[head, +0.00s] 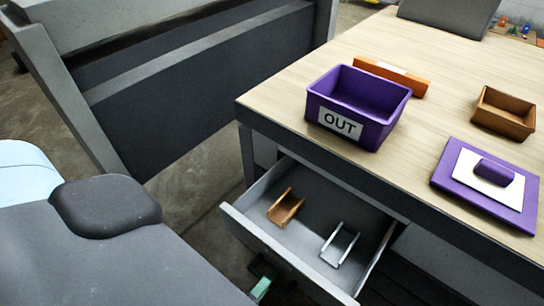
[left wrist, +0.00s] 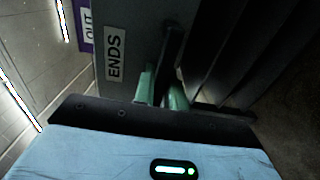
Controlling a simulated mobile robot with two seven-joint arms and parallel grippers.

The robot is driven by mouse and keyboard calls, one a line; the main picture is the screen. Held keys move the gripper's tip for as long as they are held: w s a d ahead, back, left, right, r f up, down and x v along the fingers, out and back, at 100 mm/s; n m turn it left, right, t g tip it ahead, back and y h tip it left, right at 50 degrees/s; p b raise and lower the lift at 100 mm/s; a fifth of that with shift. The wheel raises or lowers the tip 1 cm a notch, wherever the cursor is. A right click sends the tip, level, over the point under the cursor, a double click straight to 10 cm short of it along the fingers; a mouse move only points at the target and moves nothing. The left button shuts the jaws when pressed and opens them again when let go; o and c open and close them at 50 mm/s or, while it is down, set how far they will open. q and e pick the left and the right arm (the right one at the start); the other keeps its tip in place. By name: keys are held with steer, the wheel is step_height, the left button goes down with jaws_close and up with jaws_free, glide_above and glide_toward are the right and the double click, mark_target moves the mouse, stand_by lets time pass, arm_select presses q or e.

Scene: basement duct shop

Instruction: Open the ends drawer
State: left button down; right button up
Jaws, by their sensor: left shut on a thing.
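The ends drawer (head: 300,238) stands pulled out from under the table in the head view. Inside lie a brown-orange channel piece (head: 286,207) and a pale grey one (head: 339,245). In the left wrist view the drawer front (left wrist: 143,30) carries an "ENDS" label (left wrist: 115,53) and a dark bar handle (left wrist: 172,50). My left gripper (left wrist: 162,92) is shut on that handle, with a green fingertip on either side. In the head view my left gripper (head: 264,289) shows only partly, in front of the drawer face. My right gripper is not in view.
On the wooden tabletop (head: 430,65) are a purple "OUT" bin (head: 375,119), an orange block (head: 395,73), a brown tray (head: 503,112) and a purple plate with a white pad (head: 487,185). A grey-framed dark panel (head: 195,80) stands left of the table.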

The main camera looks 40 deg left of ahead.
arm_select(q)
steer(key=c, duration=1.4)
jaws_free()
steer(key=shift+c, duration=0.2)
steer(key=s, duration=0.7)
steer(key=shift+s+a+b, duration=0.15)
steer(key=shift+s+b, duration=0.15)
steer(key=shift+s, duration=0.1)
